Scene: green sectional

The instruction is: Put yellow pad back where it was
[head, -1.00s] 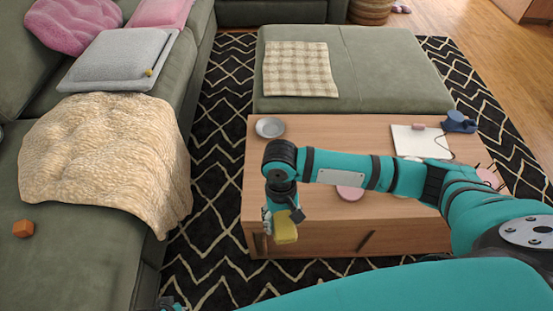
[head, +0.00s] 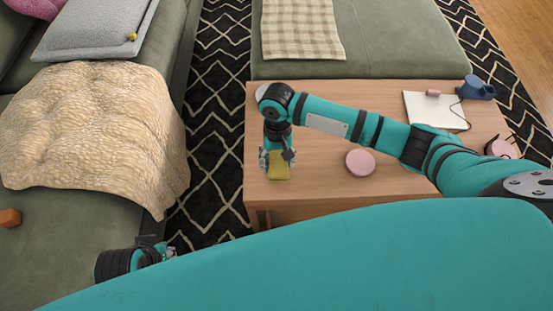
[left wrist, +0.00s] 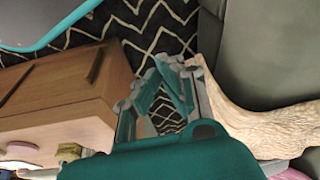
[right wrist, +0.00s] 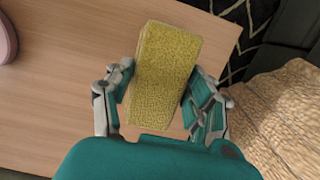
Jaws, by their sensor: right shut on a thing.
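The yellow pad (head: 279,172) is a small rough block over the front left part of the wooden coffee table (head: 318,190). My right gripper (head: 277,158) is shut on it from above. In the right wrist view the pad (right wrist: 166,72) sits between the two fingers of my right gripper (right wrist: 160,85), slightly tilted, with bare table around it. I cannot tell whether the pad touches the tabletop. My left gripper (head: 160,252) is low, between couch and table; in the left wrist view its fingers (left wrist: 162,72) converge at the tips, empty.
A pink disc (head: 360,162) lies right of the pad. A white notebook (head: 437,111), a blue mug (head: 478,88) and a pink item (head: 501,148) are at the table's right. A cream blanket (head: 95,130) and an orange cube (head: 10,217) are on the couch.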

